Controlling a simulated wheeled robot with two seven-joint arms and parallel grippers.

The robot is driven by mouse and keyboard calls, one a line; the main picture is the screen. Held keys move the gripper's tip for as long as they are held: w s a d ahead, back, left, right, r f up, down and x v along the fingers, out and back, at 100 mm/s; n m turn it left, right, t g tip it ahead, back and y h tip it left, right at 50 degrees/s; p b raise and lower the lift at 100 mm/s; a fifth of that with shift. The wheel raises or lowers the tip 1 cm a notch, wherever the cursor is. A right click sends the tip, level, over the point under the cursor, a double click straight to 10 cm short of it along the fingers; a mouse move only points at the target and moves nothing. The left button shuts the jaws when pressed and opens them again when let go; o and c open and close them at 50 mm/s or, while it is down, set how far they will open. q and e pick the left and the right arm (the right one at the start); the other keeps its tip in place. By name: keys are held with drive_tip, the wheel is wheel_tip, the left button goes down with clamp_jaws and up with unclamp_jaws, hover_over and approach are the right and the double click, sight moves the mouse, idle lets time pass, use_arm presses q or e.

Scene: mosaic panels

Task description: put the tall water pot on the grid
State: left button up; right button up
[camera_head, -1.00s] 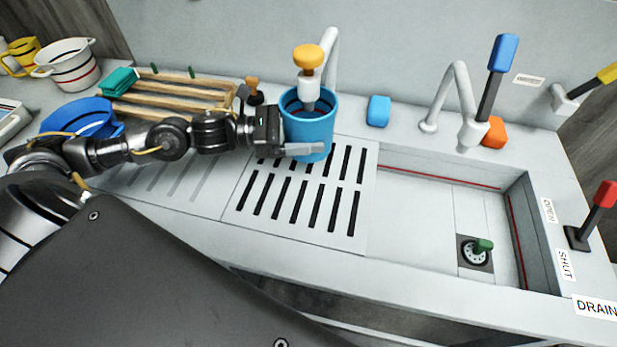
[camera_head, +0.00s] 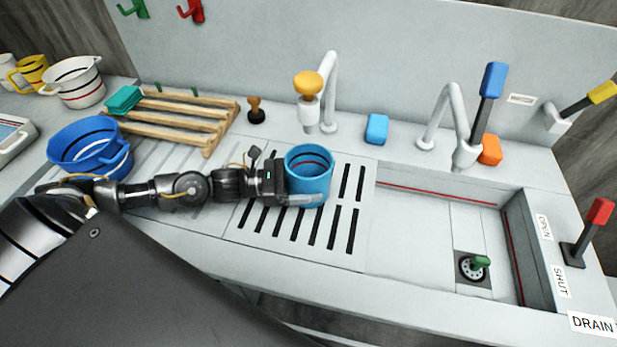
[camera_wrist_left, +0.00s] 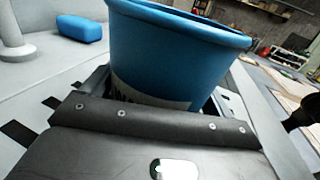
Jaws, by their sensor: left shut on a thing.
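The tall water pot is a light blue, open-topped cylinder (camera_head: 311,172) with a dark and a red line inside. It is upright over the slotted grid (camera_head: 262,232) in the counter; I cannot tell whether its base touches the grid. My left gripper (camera_head: 300,196) is shut on the pot's side from the left. In the left wrist view the pot (camera_wrist_left: 170,55) fills the middle, with the gripper's dark jaws around its lower part, hiding its base.
A tap with a yellow knob (camera_head: 308,84) stands behind the grid. The sink basin (camera_head: 415,225) lies to the right. A blue bowl (camera_head: 85,150) and a wooden rack (camera_head: 170,120) are at left. A blue sponge (camera_head: 377,128) lies behind. The grid's front part is clear.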

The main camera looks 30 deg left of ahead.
use_arm(q)
drive_tip(key=shift+f, duration=0.15)
drive_tip(key=o, duration=0.9)
drive_tip(key=shift+o, duration=1.1)
use_arm(e)
drive_tip(key=shift+a+f, duration=0.2)
drive_tip(key=shift+a, duration=0.1)
drive_tip(key=shift+r, duration=0.1)
use_arm(q)
drive_tip(key=shift+s+a, duration=0.1)
drive_tip(key=b+v, duration=0.3)
drive_tip(key=v, duration=0.7)
drive_tip(key=shift+s+a, duration=0.1)
drive_tip(key=shift+a, duration=0.2)
drive_tip(key=shift+s+a, duration=0.3)
drive_tip(key=shift+a, duration=0.2)
use_arm(e)
drive_tip(key=shift+d+f, duration=0.15)
drive_tip(key=shift+f, duration=0.6)
drive_tip(key=shift+d+f, duration=0.1)
drive_tip(key=shift+f, duration=0.6)
